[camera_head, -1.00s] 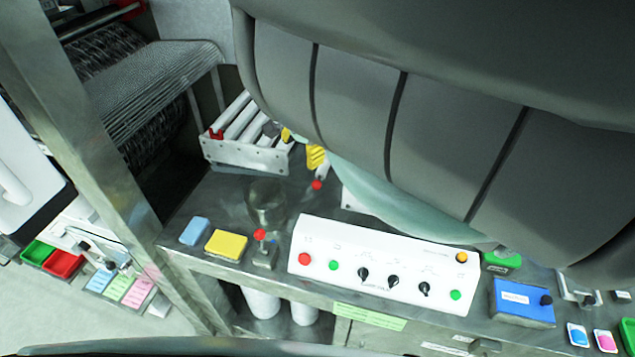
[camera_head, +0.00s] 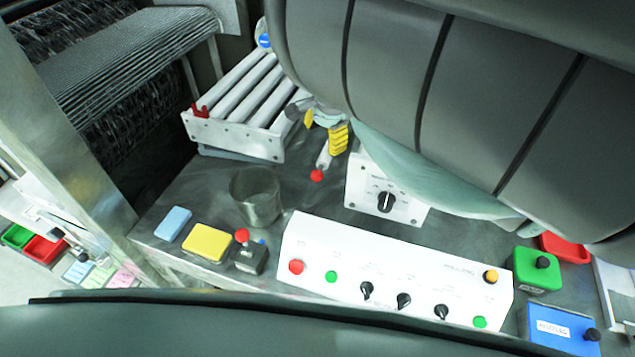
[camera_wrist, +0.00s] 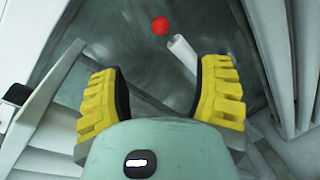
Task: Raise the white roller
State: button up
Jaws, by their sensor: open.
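A short white cylinder (camera_head: 323,158) with a red ball (camera_head: 317,176) at its near end sits over the steel table. In the wrist view, the white cylinder (camera_wrist: 184,54) and red ball (camera_wrist: 160,26) appear ahead of and between my fingers. My gripper (camera_head: 324,130) has yellow ribbed pads; it is open and empty, just behind the cylinder in the head view. In the wrist view its fingers (camera_wrist: 162,78) are spread wide. A rack of several long white rollers (camera_head: 243,95) stands left of my gripper. I cannot tell how the short cylinder is mounted.
A white control panel (camera_head: 390,275) lines the front. A white dial box (camera_head: 385,195) stands right of the cylinder.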

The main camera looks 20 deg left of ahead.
aim_at(316, 173)
jog(key=f+b, duration=0.1)
jog(key=f, duration=0.2)
jog(key=a+f+b, duration=0.1)
jog(key=f, duration=0.3)
jog(key=w+f+b, duration=0.1)
jog(key=f, duration=0.3)
jog(key=shift+a, duration=0.4)
jog(key=shift+w+a+f, duration=0.2)
jog(key=shift+a+f, duration=0.05)
jog(key=shift+f, duration=0.35)
jog(key=shift+f+b, duration=0.35)
jog(key=shift+f, duration=0.45)
jog(key=shift+w+a+f+b, duration=0.15)
jog(key=shift+f+b, duration=0.25)
jog(key=shift+f, duration=0.15)
jog(key=shift+w+f, duration=0.1)
jog(key=shift+f, duration=0.3)
grip_shut()
